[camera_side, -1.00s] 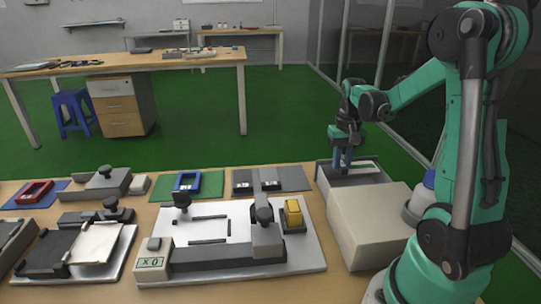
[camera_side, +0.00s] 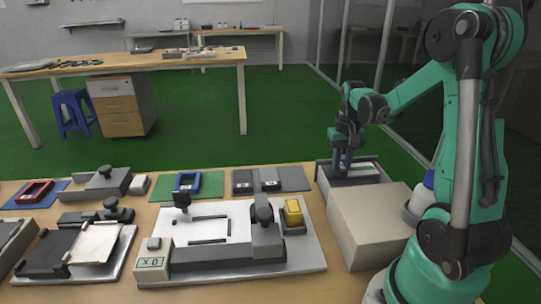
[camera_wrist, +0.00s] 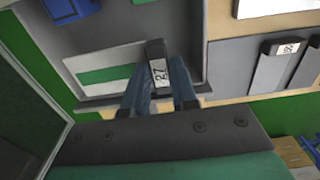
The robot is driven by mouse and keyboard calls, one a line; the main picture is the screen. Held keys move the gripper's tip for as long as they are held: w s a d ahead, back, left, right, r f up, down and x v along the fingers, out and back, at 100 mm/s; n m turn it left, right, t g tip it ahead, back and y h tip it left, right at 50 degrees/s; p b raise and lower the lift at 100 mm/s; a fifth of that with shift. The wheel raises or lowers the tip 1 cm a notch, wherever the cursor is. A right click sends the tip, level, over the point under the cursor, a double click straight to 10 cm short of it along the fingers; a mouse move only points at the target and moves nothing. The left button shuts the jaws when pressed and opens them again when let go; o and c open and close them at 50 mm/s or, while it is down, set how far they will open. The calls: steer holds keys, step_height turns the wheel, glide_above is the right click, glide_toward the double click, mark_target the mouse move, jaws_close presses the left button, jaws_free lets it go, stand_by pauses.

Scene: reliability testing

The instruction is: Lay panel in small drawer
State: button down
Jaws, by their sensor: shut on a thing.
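The panel (camera_wrist: 110,72) is a flat white plate with a green stripe. It reaches to a dark block labelled 27 (camera_wrist: 156,58), which stands between the fingers; the plate seems to be its body. My gripper (camera_wrist: 162,92) is shut on this dark block. In the side view my gripper (camera_side: 343,160) points down into the open small drawer (camera_side: 381,177) of the beige cabinet, and the panel (camera_side: 364,170) shows inside its walls. Whether the panel touches the drawer floor is unclear.
The beige cabinet (camera_side: 372,222) stands at the table's right edge. A grey mat (camera_side: 292,177) with dark labelled pieces lies left of the drawer. A white fixture plate (camera_side: 310,255) with a yellow block (camera_side: 293,212) fills the middle.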

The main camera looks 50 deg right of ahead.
steer(key=shift+f, duration=2.35)
stand_by(1.0)
steer(key=c, duration=0.6)
jaws_free()
steer(key=shift+r, duration=0.15)
steer(key=shift+r, duration=2.9)
steer(key=w+a+r+n+t, duration=0.1)
steer(key=a+r+n+t, duration=0.1)
steer(key=a, duration=0.5)
steer(key=a+r+n+t, duration=0.2)
steer(key=a+n, duration=0.2)
steer(key=a, duration=0.4)
steer(key=w+a+r+n+t, duration=0.1)
steer(key=a+r+n+t, duration=0.1)
steer(key=a, duration=0.5)
steer(key=shift+w+a+n+t, duration=0.35)
steer(key=shift+n+t, duration=0.15)
steer(key=shift+t, duration=0.1)
